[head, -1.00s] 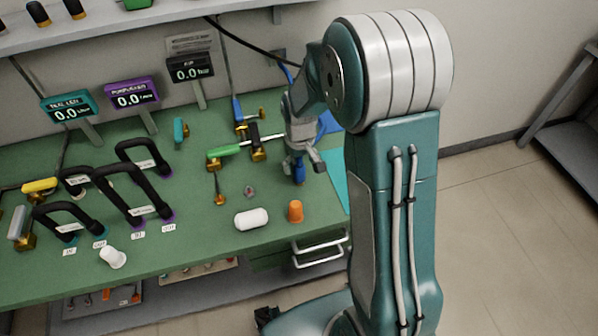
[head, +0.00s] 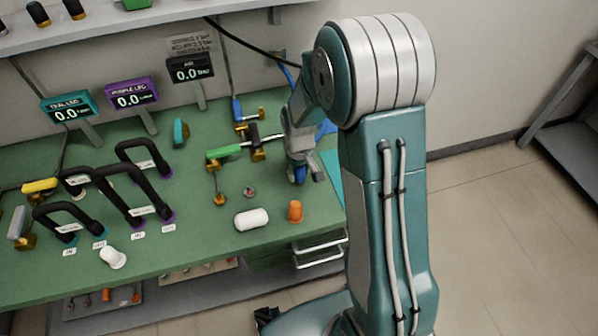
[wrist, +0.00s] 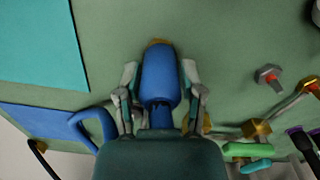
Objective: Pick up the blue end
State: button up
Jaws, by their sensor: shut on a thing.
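The blue end (wrist: 159,75) is a rounded blue piece with a brass rim at its far side, seen in the wrist view between my fingers. My gripper (wrist: 160,90) is shut on it, one finger along each side. In the head view my gripper (head: 299,172) is low over the right part of the green bench, and the blue end (head: 299,174) shows only partly between the fingers. Whether it still touches the bench top cannot be told.
A small metal fitting (head: 249,191) and a green-handled valve (head: 224,151) lie to the left. A teal mat (wrist: 40,40) and a blue handle (wrist: 95,127) are close by.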

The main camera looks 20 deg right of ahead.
jog(key=shift+r, duration=0.25)
notch_tip(320, 180, up, 2)
jog(key=shift+r, duration=0.25)
jog(key=s+r, duration=1)
jog(key=s, duration=0.4)
jog(key=shift+r, duration=2.25)
jog(key=shift+r, duration=0.15)
